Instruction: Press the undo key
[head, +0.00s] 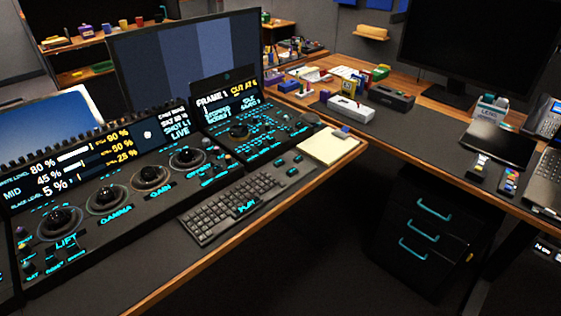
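The black trackball panel (125,225) stands on the desk at the left, with several trackballs in rings, labelled LIFT, GAMMA and GAIN among others. Small dark keys (52,262) with cyan labels sit around the LIFT ball. A second panel (250,150) to its right has one ball and rows of small cyan-marked keys. The key labels are too small to read, so I cannot tell which is the undo key. Neither of my grippers is in view.
A keyboard (238,203) and a notepad (325,150) lie at the desk's front edge. Screens (185,65) stand behind the panels. A side desk at the right holds boxes, a black monitor (470,45) and a laptop (545,180). A drawer unit (430,240) stands beneath; dark floor shows in front.

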